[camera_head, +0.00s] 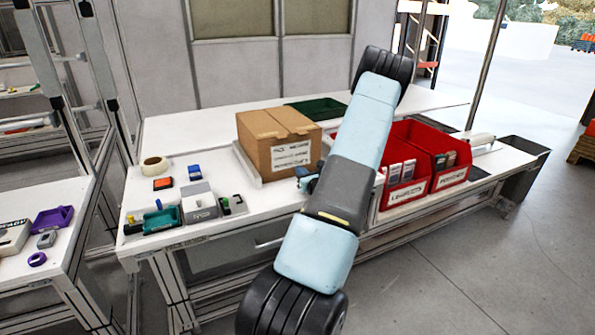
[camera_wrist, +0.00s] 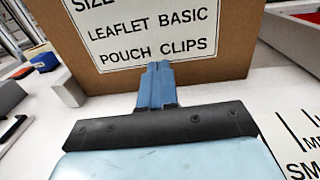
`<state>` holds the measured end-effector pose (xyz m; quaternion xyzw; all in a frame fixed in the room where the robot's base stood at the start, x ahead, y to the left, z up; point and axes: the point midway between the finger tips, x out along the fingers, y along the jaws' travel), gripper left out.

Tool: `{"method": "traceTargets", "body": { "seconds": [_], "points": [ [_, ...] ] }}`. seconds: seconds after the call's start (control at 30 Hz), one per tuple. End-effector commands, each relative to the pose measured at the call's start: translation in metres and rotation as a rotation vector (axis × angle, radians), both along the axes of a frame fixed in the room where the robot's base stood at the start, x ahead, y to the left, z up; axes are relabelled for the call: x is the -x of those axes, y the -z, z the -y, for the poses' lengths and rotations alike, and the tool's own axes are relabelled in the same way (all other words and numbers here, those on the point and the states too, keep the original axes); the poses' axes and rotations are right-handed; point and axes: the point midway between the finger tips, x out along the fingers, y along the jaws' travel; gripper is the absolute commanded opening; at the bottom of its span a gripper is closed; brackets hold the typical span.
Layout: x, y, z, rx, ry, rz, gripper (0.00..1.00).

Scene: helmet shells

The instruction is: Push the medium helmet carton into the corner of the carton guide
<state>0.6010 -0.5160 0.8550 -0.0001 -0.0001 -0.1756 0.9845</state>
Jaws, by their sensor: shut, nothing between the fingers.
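The medium helmet carton (camera_head: 261,146) is a closed brown box with a white label, upright on the white bench in the head view. In the wrist view the carton (camera_wrist: 240,50) fills the top, its label face towards me. A pale strip of the carton guide (camera_head: 247,164) runs along the carton's left side; its end (camera_wrist: 68,89) shows at the carton's lower left in the wrist view. The guide's corner is hidden behind the carton. My gripper (camera_wrist: 158,72) is shut and empty, its blue fingertips at the label's lower edge, touching or nearly touching. My arm partly hides it in the head view.
Red bins (camera_head: 410,195) with small boxes stand right of my arm. A tape roll (camera_head: 154,165), a grey block (camera_head: 199,202) and small tools lie at the bench's left. A green tray (camera_head: 315,112) lies behind the carton. A printed label (camera_wrist: 300,145) lies right of my gripper.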

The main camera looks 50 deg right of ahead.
Motion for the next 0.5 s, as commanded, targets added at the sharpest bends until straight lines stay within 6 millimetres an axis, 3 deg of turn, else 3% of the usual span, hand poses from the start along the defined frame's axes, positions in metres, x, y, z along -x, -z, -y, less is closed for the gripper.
{"method": "traceTargets", "body": {
  "seconds": [0.3, 0.5],
  "points": [
    [0.059, 0.001, -0.022, -0.002, 0.002, -0.003, 0.00],
    [0.085, 0.001, -0.034, -0.002, -0.001, -0.003, 0.00]
  ]
}}
